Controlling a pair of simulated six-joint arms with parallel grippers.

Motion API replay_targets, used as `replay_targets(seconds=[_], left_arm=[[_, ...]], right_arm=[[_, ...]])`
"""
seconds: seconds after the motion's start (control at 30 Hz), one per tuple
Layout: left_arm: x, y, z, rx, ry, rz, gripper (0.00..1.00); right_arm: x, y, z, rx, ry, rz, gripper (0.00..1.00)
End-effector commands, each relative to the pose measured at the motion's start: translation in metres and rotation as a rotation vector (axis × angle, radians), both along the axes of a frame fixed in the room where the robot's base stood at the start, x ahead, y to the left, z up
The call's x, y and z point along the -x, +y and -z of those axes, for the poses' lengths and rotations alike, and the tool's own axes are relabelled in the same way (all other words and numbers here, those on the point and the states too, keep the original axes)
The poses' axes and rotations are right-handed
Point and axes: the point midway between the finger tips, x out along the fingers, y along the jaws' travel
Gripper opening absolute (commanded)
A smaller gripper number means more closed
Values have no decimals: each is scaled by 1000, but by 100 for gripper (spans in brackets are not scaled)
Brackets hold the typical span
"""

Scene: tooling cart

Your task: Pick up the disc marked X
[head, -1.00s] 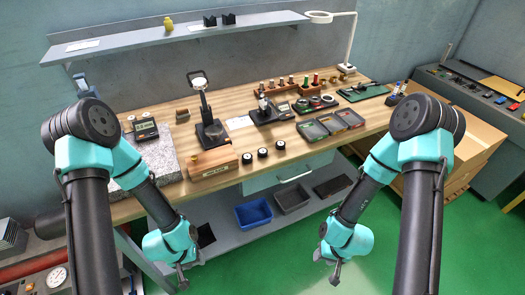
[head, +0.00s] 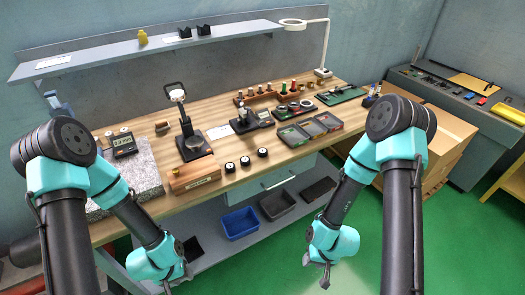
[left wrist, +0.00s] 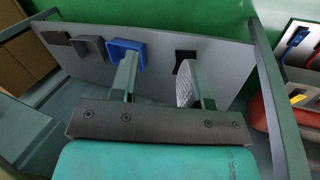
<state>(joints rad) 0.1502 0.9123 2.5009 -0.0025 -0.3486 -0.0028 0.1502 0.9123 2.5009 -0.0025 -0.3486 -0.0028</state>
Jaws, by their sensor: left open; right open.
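Three small dark round discs with pale tops stand in a row near the front edge of the wooden bench: a left disc (head: 229,167), a middle disc (head: 245,161) and a right disc (head: 262,152). They are too small for any X mark to be read. My left gripper (head: 168,287) is open and empty, low in front of the bench and below the discs. In the left wrist view its two fingers (left wrist: 158,78) are apart with nothing between them. My right gripper (head: 325,276) is open and empty, over the green floor in front of the bench.
A wooden block (head: 195,175) lies left of the discs. A black gauge stand (head: 194,145) is behind it, and shallow trays (head: 294,135) stand to the right. Below are a drawer (head: 272,180) and a lower shelf with a blue bin (head: 240,222). The bench strip before the discs is clear.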

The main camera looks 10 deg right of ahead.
Motion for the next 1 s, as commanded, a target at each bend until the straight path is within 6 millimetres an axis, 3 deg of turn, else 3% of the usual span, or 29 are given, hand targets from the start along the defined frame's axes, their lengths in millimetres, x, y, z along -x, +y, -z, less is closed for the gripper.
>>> replay_targets(seconds=[0.43, 0.77, 1.0], left_arm=[[0, 0, 0, 0, 0, 0, 43], [0, 0, 0, 0, 0, 0, 72], [-1, 0, 0, 0, -1, 6, 72]], right_arm=[[0, 0, 0, 0, 0, 0, 43], [0, 0, 0, 0, 0, 0, 43], [0, 0, 0, 0, 0, 0, 43]])
